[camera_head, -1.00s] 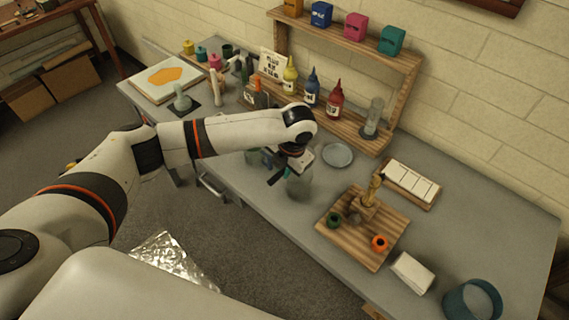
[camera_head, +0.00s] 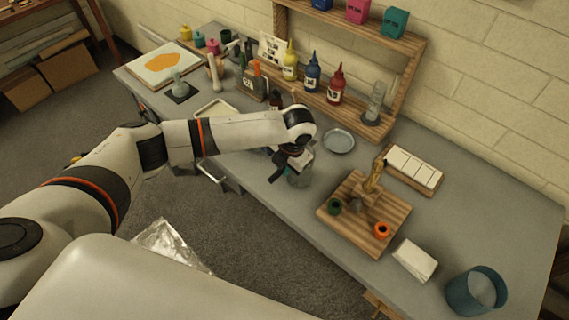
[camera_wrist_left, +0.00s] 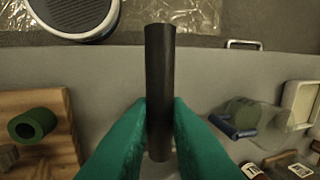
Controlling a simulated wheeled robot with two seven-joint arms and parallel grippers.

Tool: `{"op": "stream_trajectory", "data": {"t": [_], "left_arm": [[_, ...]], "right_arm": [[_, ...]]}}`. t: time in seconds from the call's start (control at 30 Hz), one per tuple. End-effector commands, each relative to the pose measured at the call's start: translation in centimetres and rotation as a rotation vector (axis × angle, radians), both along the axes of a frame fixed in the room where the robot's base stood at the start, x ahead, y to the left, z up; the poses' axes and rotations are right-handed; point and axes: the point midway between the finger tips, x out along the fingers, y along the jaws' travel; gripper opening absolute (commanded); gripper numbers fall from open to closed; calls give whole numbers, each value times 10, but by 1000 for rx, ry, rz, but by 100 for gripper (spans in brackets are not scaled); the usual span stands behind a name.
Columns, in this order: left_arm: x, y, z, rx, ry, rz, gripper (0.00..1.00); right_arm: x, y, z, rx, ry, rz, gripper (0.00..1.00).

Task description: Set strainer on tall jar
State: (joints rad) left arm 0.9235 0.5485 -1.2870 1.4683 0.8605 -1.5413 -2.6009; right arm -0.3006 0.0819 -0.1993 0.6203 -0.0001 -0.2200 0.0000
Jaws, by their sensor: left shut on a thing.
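My left gripper (camera_head: 284,170) is over the front edge of the bench, in the middle of the head view. In the left wrist view its green fingers (camera_wrist_left: 162,125) are closed on a dark, straight handle (camera_wrist_left: 160,70), which I take for the strainer's. The strainer's bowl cannot be made out in either view. Whether anything touches the jar's rim cannot be told. My right gripper is not in view.
A grey dish (camera_head: 338,141) lies behind the gripper. Right of it are a wooden board (camera_head: 337,223) with small pots and a teal round container (camera_head: 460,293). A pale tray (camera_head: 204,113) and bottles stand left and behind. A glass cylinder (camera_head: 376,100) stands by the shelf.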

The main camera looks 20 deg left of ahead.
Motion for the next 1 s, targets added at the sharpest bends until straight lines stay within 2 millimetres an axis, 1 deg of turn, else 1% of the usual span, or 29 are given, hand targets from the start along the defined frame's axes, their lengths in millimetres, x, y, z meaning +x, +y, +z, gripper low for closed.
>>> {"op": "stream_trajectory", "data": {"t": [0.3,0.33,0.47,0.8,0.87,0.97,1.0], "left_arm": [[0,0,-1,0,0,0,0],[0,0,-1,0,0,0,19],[0,0,-1,0,0,0,40],[0,-1,1,-1,-1,0,41],[0,-2,6,-2,-1,0,41],[0,-5,20,-2,-4,-2,41],[-1,-6,28,-2,-4,-3,41]], "right_arm": [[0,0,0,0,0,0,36],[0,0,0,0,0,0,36],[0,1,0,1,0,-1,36],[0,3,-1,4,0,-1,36],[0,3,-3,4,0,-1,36],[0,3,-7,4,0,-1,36],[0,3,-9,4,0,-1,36]]}}
